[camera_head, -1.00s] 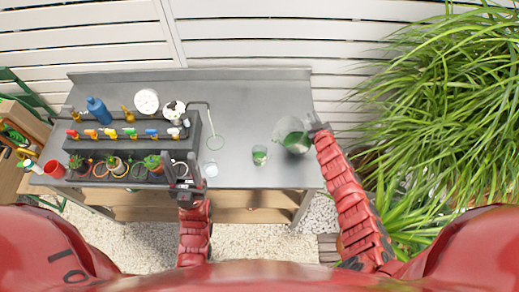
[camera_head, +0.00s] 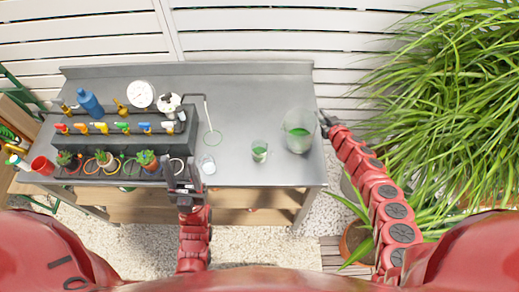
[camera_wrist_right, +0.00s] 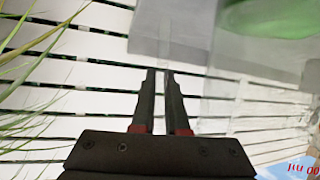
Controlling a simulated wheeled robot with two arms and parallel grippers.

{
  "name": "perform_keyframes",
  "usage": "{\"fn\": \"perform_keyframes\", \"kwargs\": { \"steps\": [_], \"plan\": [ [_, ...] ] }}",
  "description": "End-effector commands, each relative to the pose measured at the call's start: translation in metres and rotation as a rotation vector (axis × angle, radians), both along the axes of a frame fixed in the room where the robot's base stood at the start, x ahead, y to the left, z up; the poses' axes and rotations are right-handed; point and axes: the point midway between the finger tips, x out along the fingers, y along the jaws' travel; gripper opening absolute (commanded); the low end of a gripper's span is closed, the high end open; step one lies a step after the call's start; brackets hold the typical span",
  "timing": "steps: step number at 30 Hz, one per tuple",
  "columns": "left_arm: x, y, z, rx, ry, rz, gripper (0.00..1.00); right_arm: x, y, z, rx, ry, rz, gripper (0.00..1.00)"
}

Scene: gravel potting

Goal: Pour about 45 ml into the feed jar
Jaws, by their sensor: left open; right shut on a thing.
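A large clear jug (camera_head: 298,131) with green liquid in it is at the right end of the metal bench. It looks close to upright; I cannot tell whether it touches the bench. My right gripper (camera_head: 325,122) is shut on the jug's clear handle (camera_wrist_right: 172,35) at its right side. The fingers (camera_wrist_right: 165,78) show close together in the right wrist view. A small glass jar (camera_head: 259,151), likely the feed jar, stands left of the jug with green liquid in it. My left gripper (camera_head: 184,180) is open and empty by the bench's front edge.

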Motion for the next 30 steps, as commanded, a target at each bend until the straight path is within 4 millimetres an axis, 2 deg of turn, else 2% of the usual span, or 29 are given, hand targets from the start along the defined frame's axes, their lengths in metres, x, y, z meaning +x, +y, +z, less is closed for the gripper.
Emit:
{"fn": "perform_keyframes", "kwargs": {
  "steps": [1, 3, 9, 30],
  "plan": [
    [0.000, 0.000, -0.009, 0.000, 0.000, 0.000, 0.50, 0.001, -0.002, -0.007, 0.011, 0.006, 0.003, 0.00],
    [0.000, 0.000, -0.015, 0.000, 0.000, 0.000, 0.50, 0.001, -0.004, -0.011, 0.038, 0.016, -0.001, 0.00],
    [0.000, 0.000, -0.023, 0.000, 0.000, 0.000, 0.50, 0.002, -0.008, -0.016, 0.091, 0.034, -0.003, 0.00],
    [0.000, 0.000, -0.024, 0.000, 0.000, 0.000, 0.50, 0.002, -0.008, -0.015, 0.111, 0.039, -0.004, 0.00]
  ]
}}
